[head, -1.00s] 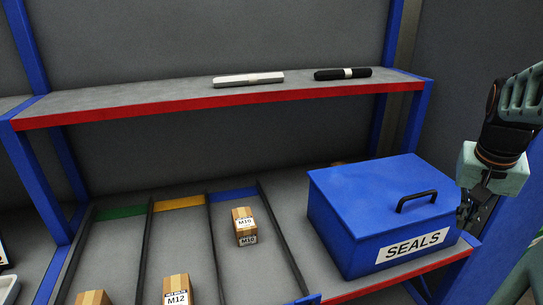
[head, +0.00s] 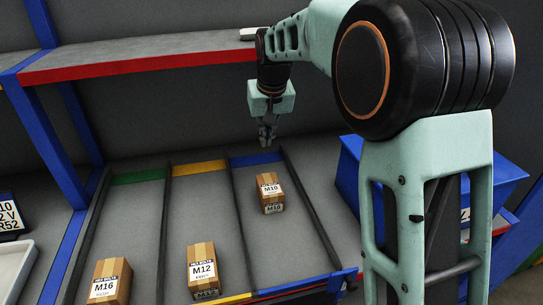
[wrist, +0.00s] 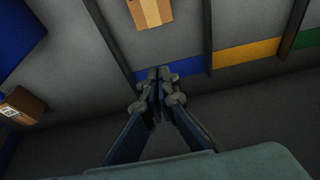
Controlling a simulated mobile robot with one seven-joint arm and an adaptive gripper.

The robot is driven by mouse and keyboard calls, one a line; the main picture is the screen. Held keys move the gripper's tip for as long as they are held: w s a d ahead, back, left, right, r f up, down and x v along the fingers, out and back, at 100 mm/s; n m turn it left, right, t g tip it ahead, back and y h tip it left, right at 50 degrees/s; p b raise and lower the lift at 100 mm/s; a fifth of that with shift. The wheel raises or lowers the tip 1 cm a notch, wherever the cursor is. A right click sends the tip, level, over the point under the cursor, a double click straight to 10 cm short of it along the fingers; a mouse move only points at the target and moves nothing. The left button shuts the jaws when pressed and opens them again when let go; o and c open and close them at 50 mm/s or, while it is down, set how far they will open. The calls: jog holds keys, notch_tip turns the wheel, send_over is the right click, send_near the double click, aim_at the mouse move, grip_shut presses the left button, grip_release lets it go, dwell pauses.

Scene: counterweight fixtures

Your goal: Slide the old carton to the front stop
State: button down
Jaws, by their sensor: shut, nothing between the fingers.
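The M10 carton (head: 269,192) stands toward the back of the lane with the blue back strip (head: 256,159), well behind that lane's blue front lip (head: 305,284). It shows at the top of the wrist view (wrist: 151,12). My gripper (head: 268,139) is shut and empty, pointing down above the back end of this lane, behind the M10 carton and apart from it. The closed fingertips also show in the wrist view (wrist: 160,74), near the blue strip. The M12 carton (head: 203,270) and M16 carton (head: 110,281) stand near the front of their lanes. Which carton is old is not marked legibly.
Dark dividers (head: 237,222) separate the lanes. The red-edged upper shelf (head: 140,62) hangs above the back. The blue SEALS box (head: 348,172) stands right, partly hidden by my arm. Another carton (wrist: 22,105) lies at the left in the wrist view. The lane ahead of M10 looks clear.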

jog(key=p+x, duration=0.1)
jog(key=x, duration=0.8)
jog(key=shift+f, duration=0.35)
jog(key=s, duration=0.2)
jog(key=s+d, duration=0.1)
jog(key=shift+r, duration=0.25)
jog(key=shift+s+d+f, duration=0.15)
jog(key=shift+s, duration=0.2)
